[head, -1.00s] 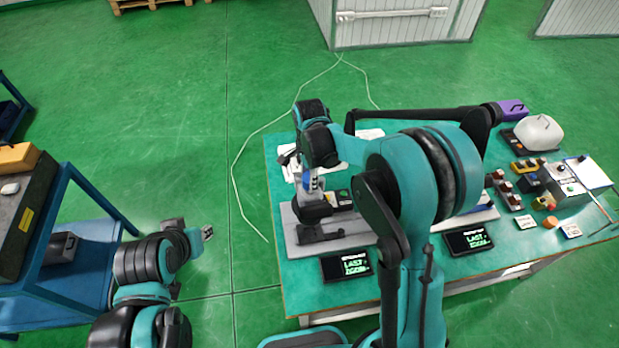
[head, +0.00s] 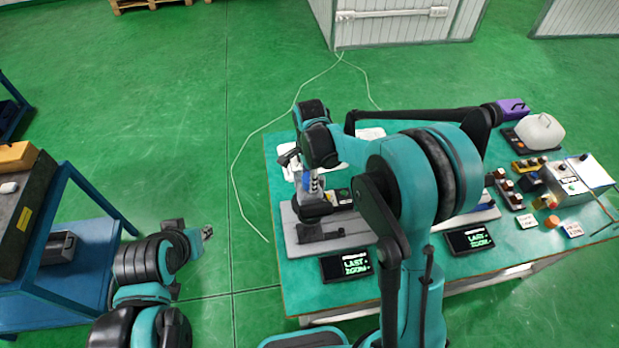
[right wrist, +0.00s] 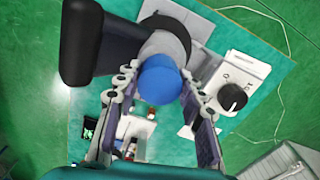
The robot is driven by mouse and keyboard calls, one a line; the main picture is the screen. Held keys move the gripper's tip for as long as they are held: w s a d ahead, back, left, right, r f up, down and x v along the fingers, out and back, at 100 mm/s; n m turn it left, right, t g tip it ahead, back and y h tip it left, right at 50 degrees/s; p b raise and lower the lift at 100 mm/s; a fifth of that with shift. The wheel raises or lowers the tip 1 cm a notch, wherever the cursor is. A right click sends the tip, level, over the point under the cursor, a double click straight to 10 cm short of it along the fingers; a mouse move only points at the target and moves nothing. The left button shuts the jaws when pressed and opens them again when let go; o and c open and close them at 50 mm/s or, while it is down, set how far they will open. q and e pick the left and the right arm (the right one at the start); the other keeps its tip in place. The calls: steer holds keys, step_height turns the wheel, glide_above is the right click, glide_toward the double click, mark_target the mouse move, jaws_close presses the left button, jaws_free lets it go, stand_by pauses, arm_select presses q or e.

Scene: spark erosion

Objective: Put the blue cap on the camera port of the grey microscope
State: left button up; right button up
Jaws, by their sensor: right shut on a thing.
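The blue cap (right wrist: 160,80) is between the fingers of my right gripper (right wrist: 158,82), which is shut on it. In the right wrist view the cap overlaps the round grey end of the microscope's camera port (right wrist: 170,45). I cannot tell whether the cap touches the port or is seated on it. A dark part of the microscope (right wrist: 85,42) shows beside the port. In the head view, my right gripper (head: 312,182) is over the microscope stand (head: 320,232) and hides much of it. My left gripper (head: 207,232) is over the floor, away from the table; its opening is too small to judge.
A white box with a black knob (right wrist: 232,97) stands close to the port. Two dark display screens (head: 345,265) (head: 468,240) lie along the table's near edge. Several small devices crowd the right end. A blue cart (head: 85,225) stands at the left. Open floor lies between.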

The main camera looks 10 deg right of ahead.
steer(key=shift+f+b, duration=0.45)
steer(key=shift+b, duration=0.05)
stand_by(0.7)
steer(key=o, duration=1.1)
steer(key=shift+c, duration=0.2)
steer(key=shift+o, duration=0.2)
steer(key=o, duration=0.4)
steer(key=shift+r, duration=0.15)
steer(key=shift+r+p, duration=2)
steer(key=shift+r, duration=1.35)
